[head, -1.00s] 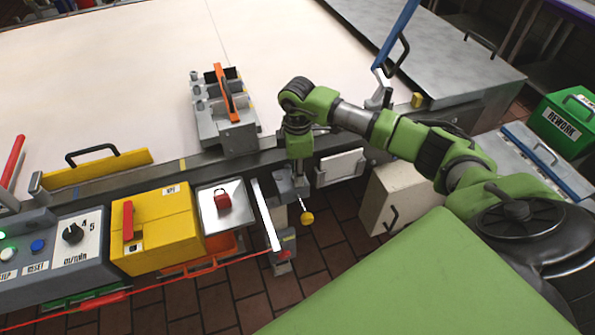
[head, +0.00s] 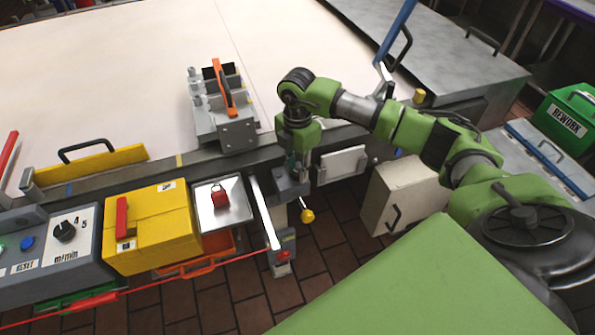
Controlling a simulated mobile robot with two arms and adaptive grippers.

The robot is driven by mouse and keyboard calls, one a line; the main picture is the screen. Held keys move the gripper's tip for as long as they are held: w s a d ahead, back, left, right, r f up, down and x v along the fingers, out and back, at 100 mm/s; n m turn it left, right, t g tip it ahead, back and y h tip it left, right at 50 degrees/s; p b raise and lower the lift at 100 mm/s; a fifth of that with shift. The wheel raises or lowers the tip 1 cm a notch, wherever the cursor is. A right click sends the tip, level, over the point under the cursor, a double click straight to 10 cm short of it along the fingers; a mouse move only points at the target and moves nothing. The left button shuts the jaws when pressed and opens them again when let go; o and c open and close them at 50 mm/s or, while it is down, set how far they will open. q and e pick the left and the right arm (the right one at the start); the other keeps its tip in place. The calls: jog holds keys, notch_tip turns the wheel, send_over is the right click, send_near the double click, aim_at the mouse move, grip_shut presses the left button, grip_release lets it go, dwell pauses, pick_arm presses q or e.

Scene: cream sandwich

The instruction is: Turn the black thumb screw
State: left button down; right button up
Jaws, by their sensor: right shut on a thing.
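My right gripper (head: 294,165) points down at the grey bracket (head: 291,191) on the front edge of the table. It is shut at the top of this bracket. The black thumb screw cannot be made out; my gripper and wrist cover the spot where the jaws close. A yellow knob (head: 307,215) on a thin rod sticks out below the bracket. My left gripper is not in view.
A grey fixture with an orange handle (head: 223,88) stands on the table left of my right wrist. A yellow box (head: 152,228), a tray (head: 238,210) with a red weight and a control panel (head: 60,245) lie to the left. A cream box (head: 402,190) hangs at the right.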

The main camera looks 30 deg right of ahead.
jog(key=n+b, duration=0.2)
jog(key=n, duration=0.3)
jog(key=shift+f+n+b, duration=0.1)
jog(key=shift+n+b, duration=0.2)
jog(key=shift+b, duration=0.05)
jog(key=n+b, duration=0.2)
jog(key=n, duration=0.3)
jog(key=shift+b, duration=0.35)
jog(key=n+b, duration=0.2)
jog(key=n, duration=0.3)
jog(key=shift+n, duration=0.4)
jog(key=n+b, duration=0.2)
jog(key=n, duration=0.2)
jog(key=shift+n, duration=0.3)
jog(key=o, duration=1.1)
